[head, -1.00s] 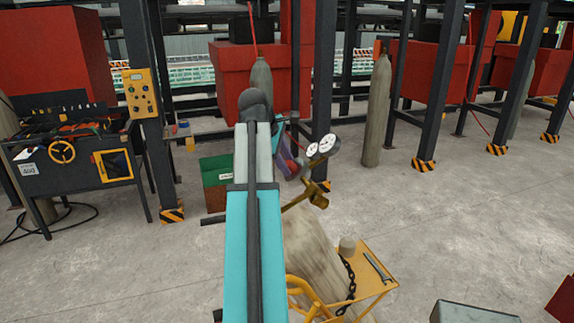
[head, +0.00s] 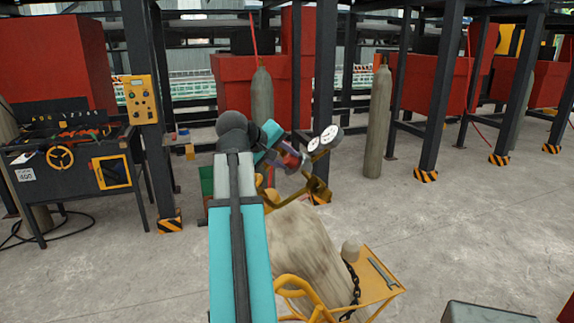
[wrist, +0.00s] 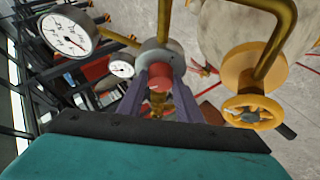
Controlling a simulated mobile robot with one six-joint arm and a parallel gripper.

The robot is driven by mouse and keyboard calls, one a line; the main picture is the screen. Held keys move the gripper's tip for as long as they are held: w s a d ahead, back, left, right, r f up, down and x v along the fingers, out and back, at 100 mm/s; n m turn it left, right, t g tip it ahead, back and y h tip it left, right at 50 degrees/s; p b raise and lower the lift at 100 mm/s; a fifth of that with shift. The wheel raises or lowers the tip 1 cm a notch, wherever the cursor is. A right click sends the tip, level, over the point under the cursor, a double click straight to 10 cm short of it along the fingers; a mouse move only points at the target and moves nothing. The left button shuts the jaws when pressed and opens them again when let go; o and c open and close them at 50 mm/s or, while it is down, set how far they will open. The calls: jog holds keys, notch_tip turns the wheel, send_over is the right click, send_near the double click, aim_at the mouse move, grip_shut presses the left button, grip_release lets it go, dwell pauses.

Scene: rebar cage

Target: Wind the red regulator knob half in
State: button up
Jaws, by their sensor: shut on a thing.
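The red regulator knob (wrist: 160,77) shows in the wrist view between the two purple fingers of my gripper (wrist: 159,90), which is shut on it. The regulator body lies just beyond the knob, with two white round gauges (wrist: 68,33) to its left. In the head view my gripper (head: 297,162) is at the regulator, beside the gauges (head: 330,135). The regulator is above the pale gas cylinder (head: 292,238), joined by brass pipework. How far the knob is wound cannot be told.
A yellow valve handwheel (wrist: 252,110) is close to the right of my gripper. The cylinder stands at a yellow trolley (head: 382,291) with a chain and a wrench (head: 382,272). A dark steel post (head: 325,80) rises behind the gauges. The floor at right is mostly clear.

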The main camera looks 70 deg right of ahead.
jog(key=m+b, duration=0.1)
jog(key=m+g+b, duration=0.1)
jog(key=m+h+b, duration=0.1)
jog(key=b, duration=0.1)
jog(key=shift+w+f+m+g, duration=0.3)
jog(key=shift+m, duration=0.1)
jog(key=shift+r+m+g+b, duration=0.15)
jog(key=shift+m+g+b, duration=0.25)
jog(key=shift+m+b, duration=0.5)
jog(key=o, duration=1)
jog(key=shift+o, duration=0.2)
jog(key=b+v, duration=0.2)
jog(key=v, duration=1.1)
jog(key=shift+a, duration=0.5)
